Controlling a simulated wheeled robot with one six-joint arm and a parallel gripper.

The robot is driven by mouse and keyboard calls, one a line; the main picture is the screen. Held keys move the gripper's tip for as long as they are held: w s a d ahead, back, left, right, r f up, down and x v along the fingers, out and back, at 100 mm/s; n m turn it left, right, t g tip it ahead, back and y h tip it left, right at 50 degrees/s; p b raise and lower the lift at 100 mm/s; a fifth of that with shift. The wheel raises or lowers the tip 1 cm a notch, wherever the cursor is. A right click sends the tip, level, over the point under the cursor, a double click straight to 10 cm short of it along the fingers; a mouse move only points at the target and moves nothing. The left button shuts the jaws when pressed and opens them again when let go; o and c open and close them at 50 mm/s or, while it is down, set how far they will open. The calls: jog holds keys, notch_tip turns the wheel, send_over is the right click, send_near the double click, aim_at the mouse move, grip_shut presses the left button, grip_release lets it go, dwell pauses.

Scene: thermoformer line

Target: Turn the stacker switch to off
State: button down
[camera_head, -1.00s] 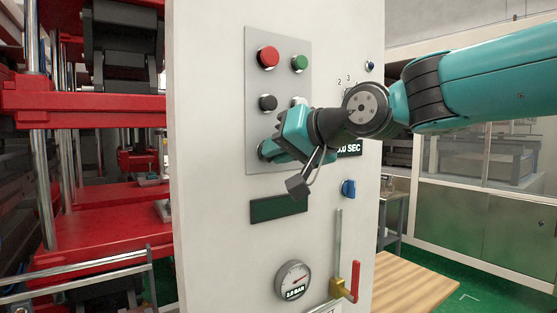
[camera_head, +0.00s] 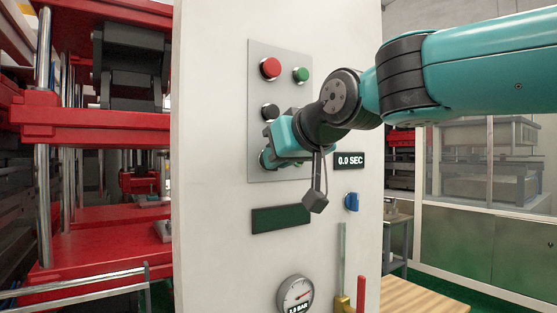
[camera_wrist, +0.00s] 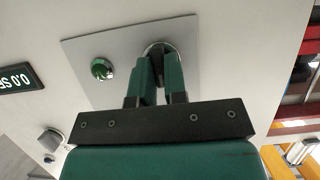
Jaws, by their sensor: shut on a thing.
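A grey control panel (camera_head: 285,62) is on a white cabinet front. In the wrist view my two fingers (camera_wrist: 158,66) are shut on a round switch with a metal rim (camera_wrist: 159,46), one finger on each side. Its handle is hidden between the fingers, and I cannot read any label or its setting. A green button (camera_wrist: 103,68) is beside it on the same panel, apart from the fingers. In the head view my gripper and wrist hide most of this bottom row.
Above are a red button (camera_head: 270,68), a green button (camera_head: 301,75) and a black knob (camera_head: 270,112). A display reading 0.0 SEC (camera_head: 350,160), a blue knob (camera_head: 352,203), a dark screen (camera_head: 281,219) and a gauge (camera_head: 295,294) surround the panel. Red machinery (camera_head: 90,125) stands left.

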jog(key=shift+f, duration=0.1)
dwell(0.3)
jog(key=c, duration=1.2)
grip_release()
jog(key=shift+o, duration=0.2)
jog(key=b+v, duration=0.5)
jog(key=v, duration=1.2)
jog(key=shift+s, duration=0.2)
jog(key=shift+d, duration=0.1)
